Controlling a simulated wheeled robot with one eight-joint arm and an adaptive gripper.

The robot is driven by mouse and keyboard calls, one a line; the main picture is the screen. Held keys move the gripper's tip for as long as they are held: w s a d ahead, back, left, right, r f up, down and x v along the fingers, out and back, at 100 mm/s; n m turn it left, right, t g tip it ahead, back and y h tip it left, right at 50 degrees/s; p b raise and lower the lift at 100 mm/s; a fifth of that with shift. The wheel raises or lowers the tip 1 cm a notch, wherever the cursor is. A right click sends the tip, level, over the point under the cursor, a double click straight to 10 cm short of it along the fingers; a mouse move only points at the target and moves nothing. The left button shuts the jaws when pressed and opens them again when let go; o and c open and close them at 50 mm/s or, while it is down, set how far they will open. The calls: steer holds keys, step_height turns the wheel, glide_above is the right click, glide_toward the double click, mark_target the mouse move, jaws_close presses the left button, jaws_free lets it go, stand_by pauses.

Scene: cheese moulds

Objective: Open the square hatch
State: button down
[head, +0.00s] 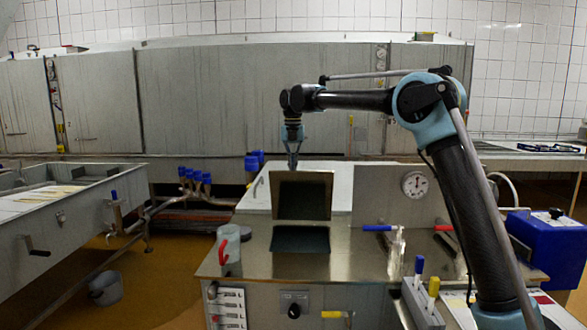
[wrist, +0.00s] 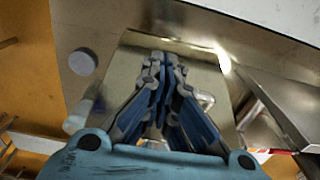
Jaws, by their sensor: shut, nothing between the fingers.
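The square hatch has a metal lid (head: 303,195) that stands up steeply at the back of a dark square opening (head: 300,239) in the steel counter. My gripper (head: 293,163) points down just above the lid's top edge, towards its left part. I cannot tell whether it touches the lid. In the wrist view my gripper's fingers (wrist: 163,62) are together and hold nothing. A shiny metal plate, seemingly the lid (wrist: 205,75), lies behind the fingers there, and they hide part of it.
A clear jug with a red handle (head: 229,246) stands left of the opening on the steel counter (head: 345,265). Blue and red valve handles and a round gauge (head: 415,184) are to the right. A blue box (head: 545,245) is further right.

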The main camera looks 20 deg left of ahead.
step_height(320, 180, up, 12)
steer(key=s+d+f+m+t+y, duration=0.1)
steer(key=s+d+m, duration=0.1)
steer(key=m, duration=0.4)
steer(key=s+d+f+m+t+y, duration=0.1)
steer(key=s+d+m+y, duration=0.1)
steer(key=d+m, duration=0.2)
steer(key=s+d+f+m+t+y, duration=0.1)
steer(key=s+d+m+y, duration=0.1)
steer(key=m, duration=0.5)
steer(key=shift+d+f+m, duration=0.3)
steer(key=shift+d+m, duration=0.1)
steer(key=shift+d, duration=0.5)
steer(key=shift+m+t+y, duration=0.3)
steer(key=shift+m+y, duration=0.1)
steer(key=shift+m, duration=0.2)
steer(key=shift+s+d+f+x, duration=0.1)
steer(key=shift+x, duration=1.55)
steer(key=shift+s+d+f+x, duration=0.1)
steer(key=shift+d+x, duration=0.05)
steer(key=shift+x, duration=1.55)
steer(key=shift+d+f+x, duration=0.1)
steer(key=shift+x, duration=1.55)
steer(key=shift+r, duration=0.1)
